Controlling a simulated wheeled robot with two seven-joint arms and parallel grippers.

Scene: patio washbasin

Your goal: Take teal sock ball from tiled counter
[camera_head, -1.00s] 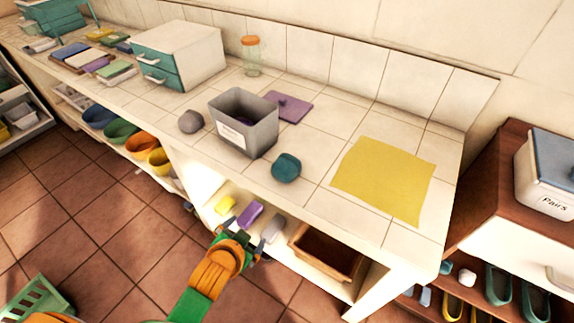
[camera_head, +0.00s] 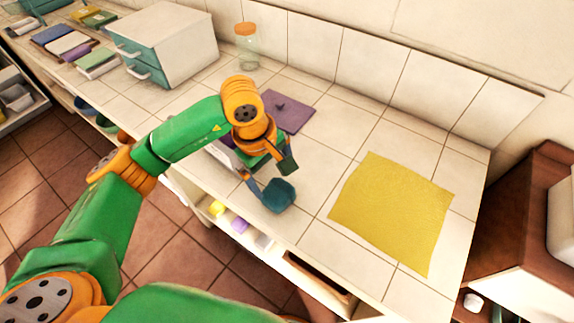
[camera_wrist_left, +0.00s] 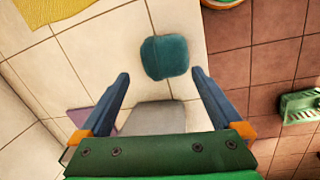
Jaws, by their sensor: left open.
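The teal sock ball (camera_head: 279,195) sits on the tiled counter (camera_head: 318,222) near its front edge. My left gripper (camera_head: 271,175) is open above and beside it, with its fingers pointing toward the ball. In the left wrist view the ball (camera_wrist_left: 165,57) lies just beyond and between the two open fingertips (camera_wrist_left: 160,75), with nothing held. I cannot tell from the views whether a finger touches it. My right gripper is not in view.
A grey bin (camera_head: 222,155) is mostly hidden behind my left arm. A yellow cloth (camera_head: 392,212) lies flat to the right. A teal-drawer box (camera_head: 165,45) stands at the left.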

